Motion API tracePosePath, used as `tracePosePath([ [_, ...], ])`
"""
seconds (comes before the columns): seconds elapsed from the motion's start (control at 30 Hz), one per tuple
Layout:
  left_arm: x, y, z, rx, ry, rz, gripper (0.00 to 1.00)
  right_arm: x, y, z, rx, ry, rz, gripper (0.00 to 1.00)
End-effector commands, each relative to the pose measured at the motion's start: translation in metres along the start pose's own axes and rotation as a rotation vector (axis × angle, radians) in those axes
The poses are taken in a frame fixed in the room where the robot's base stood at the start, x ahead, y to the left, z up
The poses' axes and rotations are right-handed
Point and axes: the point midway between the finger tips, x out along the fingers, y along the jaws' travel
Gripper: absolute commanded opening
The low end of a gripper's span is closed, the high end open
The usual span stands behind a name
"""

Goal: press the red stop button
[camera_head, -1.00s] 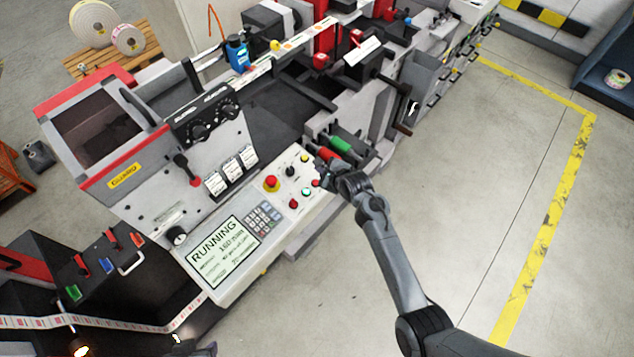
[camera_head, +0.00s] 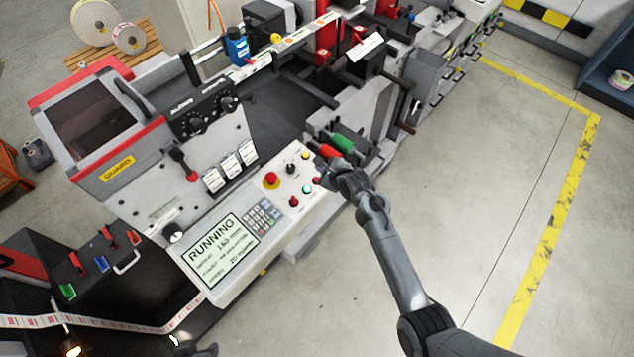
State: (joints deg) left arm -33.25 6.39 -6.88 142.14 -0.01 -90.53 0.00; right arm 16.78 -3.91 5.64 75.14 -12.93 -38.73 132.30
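The control panel (camera_head: 222,290) has a screen (camera_head: 221,250) that reads RUNNING. A large red mushroom button (camera_head: 271,180) on a yellow base sits near the panel's middle. A smaller flat red button (camera_head: 293,202) sits below and right of it, next to a green-lit button (camera_head: 307,189). My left gripper is not seen.
A keypad (camera_head: 263,216) is beside the screen. The floor at right is clear.

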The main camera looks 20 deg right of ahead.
Motion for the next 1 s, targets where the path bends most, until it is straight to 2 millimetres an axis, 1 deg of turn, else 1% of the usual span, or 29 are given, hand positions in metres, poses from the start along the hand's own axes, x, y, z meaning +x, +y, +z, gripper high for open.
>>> tracePosePath([
  [0.03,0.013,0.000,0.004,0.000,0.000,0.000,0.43,0.008,0.006,-0.007,-0.001,0.001,0.000,0.00],
  [0.3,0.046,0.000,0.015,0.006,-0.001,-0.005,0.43,0.028,0.021,-0.022,-0.001,0.000,0.000,0.00],
  [0.6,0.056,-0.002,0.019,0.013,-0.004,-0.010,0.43,0.042,0.030,-0.031,0.001,0.000,0.000,0.00],
  [1.0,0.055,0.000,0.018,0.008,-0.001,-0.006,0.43,0.043,0.031,-0.032,0.001,0.000,0.000,0.00],
])
